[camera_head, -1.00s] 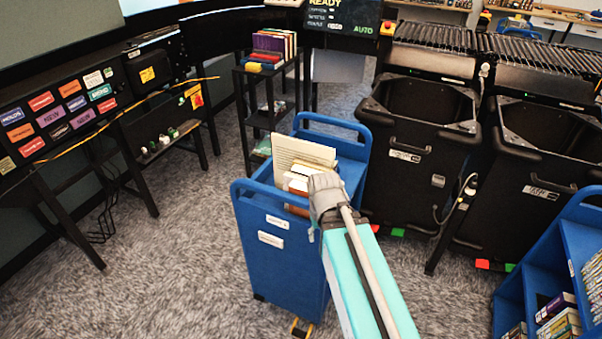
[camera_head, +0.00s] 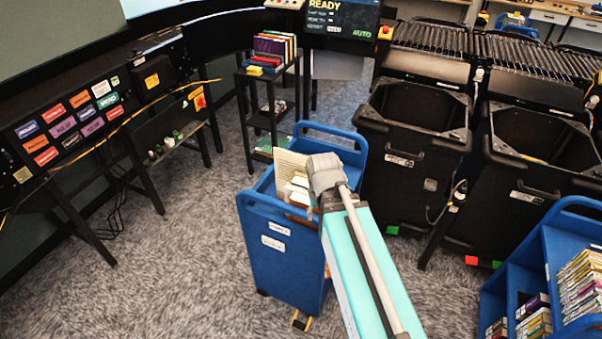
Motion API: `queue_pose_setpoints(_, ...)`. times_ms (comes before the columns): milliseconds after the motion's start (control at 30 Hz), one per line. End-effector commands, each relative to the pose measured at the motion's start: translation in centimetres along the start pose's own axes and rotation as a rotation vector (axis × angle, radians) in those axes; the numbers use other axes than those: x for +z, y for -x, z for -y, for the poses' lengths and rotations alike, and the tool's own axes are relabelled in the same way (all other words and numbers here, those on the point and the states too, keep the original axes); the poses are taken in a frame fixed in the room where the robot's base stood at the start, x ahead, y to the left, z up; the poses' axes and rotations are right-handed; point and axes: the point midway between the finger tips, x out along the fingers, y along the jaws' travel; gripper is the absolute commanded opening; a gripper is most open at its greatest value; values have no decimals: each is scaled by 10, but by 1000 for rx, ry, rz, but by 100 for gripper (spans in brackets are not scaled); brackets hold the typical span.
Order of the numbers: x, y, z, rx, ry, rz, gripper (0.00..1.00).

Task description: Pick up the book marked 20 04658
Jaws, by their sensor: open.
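Several books (camera_head: 292,172) with cream, white and orange-brown covers or edges stand and lean in the top of a blue book cart (camera_head: 281,247) at the middle. Their markings are too small to read, so I cannot tell which is 20 04658. My arm reaches in from the lower right, and its grey end, with my gripper (camera_head: 325,180), is over the right side of the cart top. It covers part of the books. The jaws are mostly hidden behind the arm; they are open, and I see no book held.
Another blue cart (camera_head: 560,246) with books is at lower right. A black shelf (camera_head: 262,118) with books stands behind. Tables line the left; carpet (camera_head: 190,255) is clear at front left.

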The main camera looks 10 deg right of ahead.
Motion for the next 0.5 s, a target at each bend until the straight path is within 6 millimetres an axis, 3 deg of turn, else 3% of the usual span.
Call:
queue_pose_setpoints(33, -4, 21, 0, -1, 4, -3, 56)
queue_pose_setpoints(100, -9, 34, 0, -1, 11, -7, 56)
queue_pose_setpoints(367, -33, 69, -5, -7, 69, -19, 56)
queue_pose_setpoints(500, -55, 85, -6, -13, 134, -25, 56)
